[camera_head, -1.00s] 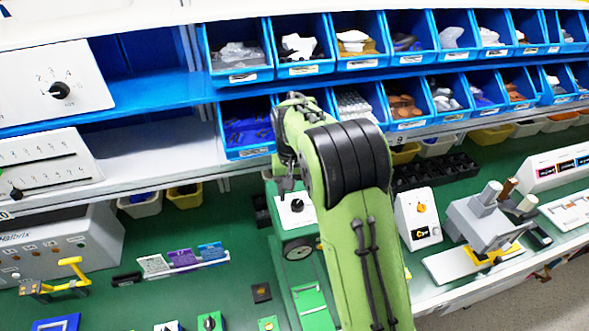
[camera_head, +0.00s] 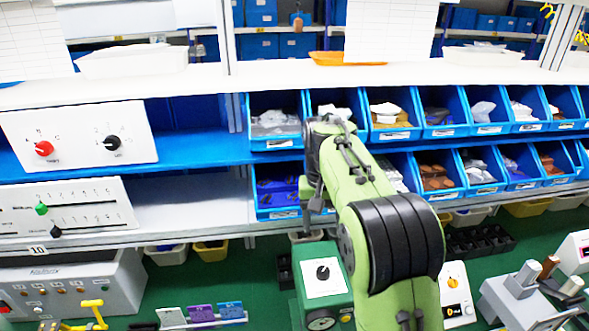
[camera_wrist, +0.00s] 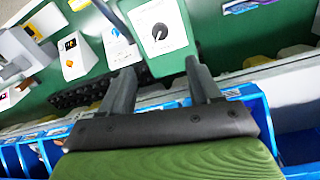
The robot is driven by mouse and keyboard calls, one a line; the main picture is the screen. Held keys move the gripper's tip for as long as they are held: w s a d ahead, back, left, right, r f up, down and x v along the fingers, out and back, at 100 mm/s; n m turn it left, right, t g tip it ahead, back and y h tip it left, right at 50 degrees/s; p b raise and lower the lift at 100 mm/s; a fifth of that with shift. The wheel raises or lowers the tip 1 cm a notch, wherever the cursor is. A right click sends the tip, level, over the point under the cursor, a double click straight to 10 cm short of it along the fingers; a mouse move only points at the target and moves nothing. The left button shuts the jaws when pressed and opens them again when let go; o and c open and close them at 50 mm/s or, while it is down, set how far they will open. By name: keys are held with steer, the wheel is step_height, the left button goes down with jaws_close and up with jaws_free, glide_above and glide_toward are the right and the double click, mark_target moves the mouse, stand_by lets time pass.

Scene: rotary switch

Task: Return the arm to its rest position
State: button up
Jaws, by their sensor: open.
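The rotary switch is a black knob (camera_head: 323,272) on a white plate atop a green box (camera_head: 338,304), below my gripper in the head view. My gripper (camera_head: 316,203) hangs above and apart from it, in front of the blue bins. My green arm (camera_head: 400,250) reaches up from the bottom of the head view and bends at a black joint. In the wrist view my gripper (camera_wrist: 160,82) has its two fingers spread with nothing between them. The knob (camera_wrist: 160,32) shows beyond the fingertips.
Blue bins (camera_head: 400,120) with parts stand in two rows behind the arm. Panels with a red knob (camera_head: 44,148) and sliders (camera_head: 41,208) are at left. An orange-knob box (camera_head: 455,290) stands right of the arm. The green bench (camera_head: 215,283) has bare areas.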

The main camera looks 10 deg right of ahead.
steer(key=s+d+r+n+t+b, duration=0.1)
steer(key=s+r+t+b, duration=0.2)
steer(key=s, duration=1.4)
steer(key=s+f+t, duration=0.1)
steer(key=s+f, duration=0.2)
steer(key=s, duration=0.2)
steer(key=s+f+n+t+b, duration=0.1)
steer(key=s+f, duration=0.2)
steer(key=s, duration=0.3)
steer(key=shift+f+t+y, duration=0.3)
steer(key=shift+f+t, duration=0.05)
steer(key=shift+t, duration=0.05)
steer(key=shift+a, duration=0.1)
